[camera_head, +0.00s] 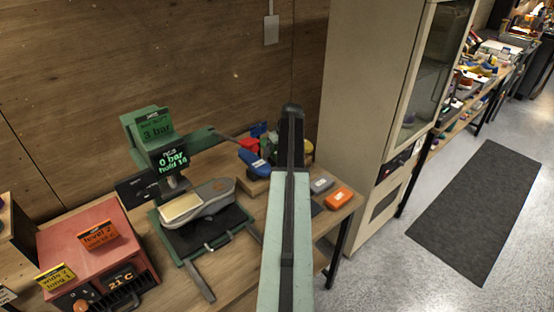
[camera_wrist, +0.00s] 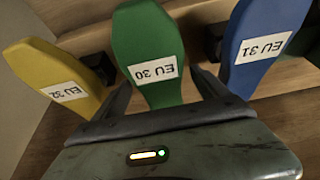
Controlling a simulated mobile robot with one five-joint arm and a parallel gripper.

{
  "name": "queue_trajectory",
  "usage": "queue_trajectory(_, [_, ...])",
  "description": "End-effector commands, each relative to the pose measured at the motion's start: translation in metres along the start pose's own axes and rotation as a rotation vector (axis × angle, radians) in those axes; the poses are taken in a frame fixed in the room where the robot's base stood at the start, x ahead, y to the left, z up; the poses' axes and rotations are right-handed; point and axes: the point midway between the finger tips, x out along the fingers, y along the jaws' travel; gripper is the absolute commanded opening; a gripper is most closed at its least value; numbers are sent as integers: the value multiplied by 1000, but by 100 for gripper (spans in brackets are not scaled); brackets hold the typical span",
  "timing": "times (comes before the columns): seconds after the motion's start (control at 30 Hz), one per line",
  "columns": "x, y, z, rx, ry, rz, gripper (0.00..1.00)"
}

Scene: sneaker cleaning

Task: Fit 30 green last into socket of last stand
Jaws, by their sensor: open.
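The green last (camera_wrist: 149,45), labelled EU 30, is in the middle of the wrist view, with its lower end between the jaws. My gripper (camera_wrist: 163,88) is open, one dark finger on each side of it; I cannot tell whether either finger touches it. The label reads upside down. In the head view my arm covers the middle of the bench and hides the green last. I cannot clearly pick out the last stand or its socket in either view.
A yellow last (camera_wrist: 48,75) (EU 32) and a blue last (camera_wrist: 262,45) (EU 31) stand close on either side. A green press (camera_head: 146,130) holding a shoe (camera_head: 200,203) and a red box (camera_head: 88,245) are left of my arm. An orange item (camera_head: 340,199) lies right.

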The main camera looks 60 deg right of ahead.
Motion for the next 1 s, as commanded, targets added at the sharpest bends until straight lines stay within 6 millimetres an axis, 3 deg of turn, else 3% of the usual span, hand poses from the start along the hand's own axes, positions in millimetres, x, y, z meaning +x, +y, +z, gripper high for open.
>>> queue_trajectory(0.9, [4,1,2,2,0,1,84])
queue_trajectory(1.0, [4,1,2,2,0,1,57])
